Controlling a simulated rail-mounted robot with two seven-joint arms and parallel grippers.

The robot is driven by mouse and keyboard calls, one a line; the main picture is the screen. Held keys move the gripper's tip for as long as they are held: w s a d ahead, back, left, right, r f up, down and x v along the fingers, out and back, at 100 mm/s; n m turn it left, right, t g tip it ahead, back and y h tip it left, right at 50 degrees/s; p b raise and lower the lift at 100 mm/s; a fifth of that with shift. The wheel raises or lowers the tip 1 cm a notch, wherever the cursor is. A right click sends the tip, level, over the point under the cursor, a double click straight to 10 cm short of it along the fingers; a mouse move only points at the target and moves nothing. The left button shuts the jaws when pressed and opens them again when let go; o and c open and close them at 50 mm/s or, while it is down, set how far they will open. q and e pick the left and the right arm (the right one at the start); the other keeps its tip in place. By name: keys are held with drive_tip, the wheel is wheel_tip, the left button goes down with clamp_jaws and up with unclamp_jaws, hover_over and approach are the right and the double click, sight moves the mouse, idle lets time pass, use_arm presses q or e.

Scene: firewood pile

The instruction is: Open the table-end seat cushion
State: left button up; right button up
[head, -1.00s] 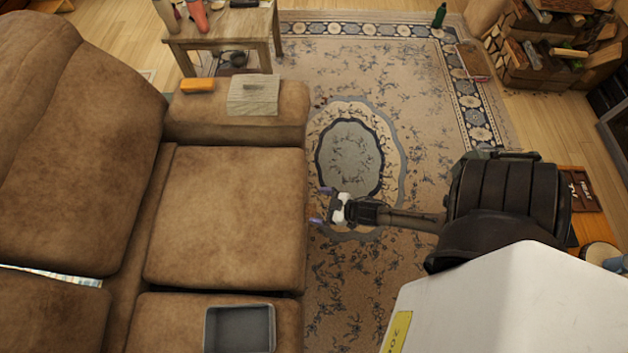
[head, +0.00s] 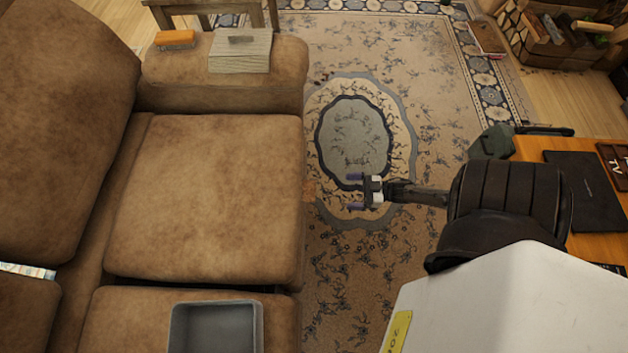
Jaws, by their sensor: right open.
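The table-end seat cushion (head: 207,195) is a brown, square sofa cushion next to the armrest at the table end. It lies in place, flat on the sofa. My right gripper (head: 355,192) is open and empty. In the picture it is right of the cushion's front edge, over the rug, apart from the cushion. Its fingers point left toward the cushion. My left gripper is not in view.
A grey tray (head: 213,328) sits on the neighbouring seat cushion (head: 120,315). The armrest (head: 215,85) carries an orange block (head: 175,39) and a pale wooden block (head: 240,51). An orange-brown table (head: 545,147) with dark items stands right. The patterned rug (head: 440,75) is largely clear.

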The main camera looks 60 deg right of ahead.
use_arm(q)
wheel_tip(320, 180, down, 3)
drive_tip(key=b, duration=0.2)
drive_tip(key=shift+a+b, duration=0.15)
drive_tip(key=shift+b, duration=0.25)
use_arm(e)
approach(301, 190)
drive_tip(key=x, duration=0.4)
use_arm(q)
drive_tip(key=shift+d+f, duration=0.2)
use_arm(e)
drive_tip(key=shift+x, duration=0.95)
